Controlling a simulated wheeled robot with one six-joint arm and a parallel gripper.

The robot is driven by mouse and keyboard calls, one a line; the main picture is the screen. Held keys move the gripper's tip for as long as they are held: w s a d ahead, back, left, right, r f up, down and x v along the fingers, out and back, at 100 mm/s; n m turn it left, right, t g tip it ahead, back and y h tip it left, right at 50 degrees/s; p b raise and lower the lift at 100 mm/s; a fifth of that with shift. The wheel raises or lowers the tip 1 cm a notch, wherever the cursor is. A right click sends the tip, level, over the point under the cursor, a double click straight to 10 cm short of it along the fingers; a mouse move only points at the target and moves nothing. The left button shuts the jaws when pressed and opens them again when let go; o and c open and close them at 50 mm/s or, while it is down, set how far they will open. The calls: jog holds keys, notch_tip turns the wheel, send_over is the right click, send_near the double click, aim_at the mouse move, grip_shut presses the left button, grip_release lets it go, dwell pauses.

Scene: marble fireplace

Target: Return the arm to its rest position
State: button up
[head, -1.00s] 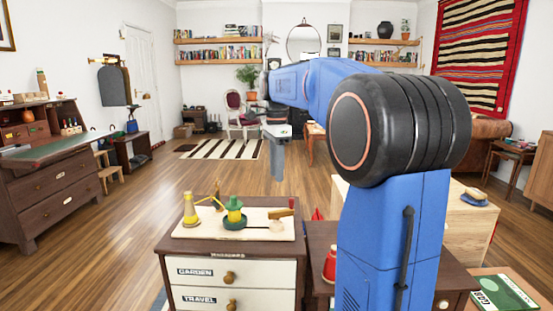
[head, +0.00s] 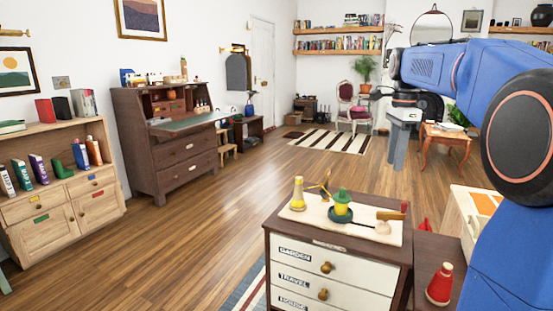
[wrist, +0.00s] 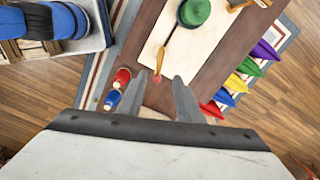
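My blue arm (head: 440,68) reaches in from the right side of the head view, with a large black joint close to the camera. My gripper (head: 398,150) hangs from its far end, pointing down, and looks clear of everything. In the wrist view my gripper (wrist: 158,90) shows two grey fingers set apart, with nothing held between them. Below them lie the brown cabinet top (wrist: 150,95) and a pale board (wrist: 180,55). Any contact with the cabinet is not visible.
A bookcase (head: 60,190) and desk (head: 180,150) line the left. Open wooden floor (head: 190,230) lies between.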

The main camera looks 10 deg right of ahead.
jog(key=s+a+f+n+t, duration=0.1)
jog(key=s+a+f+n, duration=0.4)
jog(key=s+f+n, duration=0.2)
jog(key=s+a+f+n+t, duration=0.2)
jog(key=s+a+f+n, duration=0.3)
jog(key=s+f, duration=0.3)
jog(key=s+a+f+n+t, duration=0.1)
jog(key=s+a+f+n, duration=0.5)
jog(key=s, duration=0.8)
jog(key=f+n, duration=0.1)
jog(key=n, duration=0.1)
jog(key=shift+s+f+n+t, duration=0.2)
jog(key=shift+f+n+t, duration=0.1)
jog(key=shift+t, duration=0.1)
jog(key=shift+r, duration=0.1)
